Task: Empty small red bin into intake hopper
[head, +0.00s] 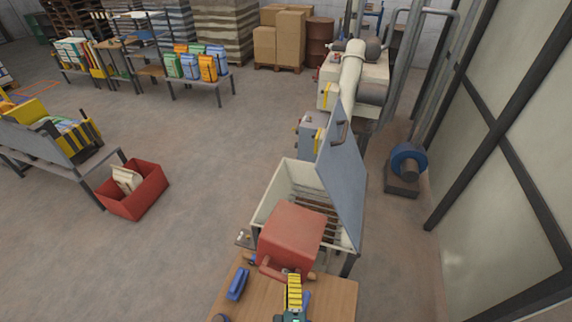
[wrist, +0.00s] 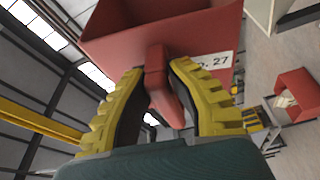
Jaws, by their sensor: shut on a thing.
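The small red bin (head: 293,228) is tipped over the intake hopper, with a closed red face toward the head camera. It covers the near part of the hopper opening. The cream hopper (head: 272,192) has a slatted grate (head: 318,205) inside, and its grey lid (head: 343,180) stands open on the right. My gripper (head: 291,277) is shut on the bin's red handle. In the wrist view my yellow-ribbed fingers (wrist: 158,82) flank the handle (wrist: 156,68), and a white label on the bin (wrist: 120,38) ends in "27". The bin's contents are hidden.
A wooden bench top (head: 335,296) with a blue object (head: 237,284) lies just before the hopper. A larger red bin (head: 133,191) with pale sacks stands on the floor at left. A blower (head: 408,164) is right of the hopper. The floor at centre left is clear.

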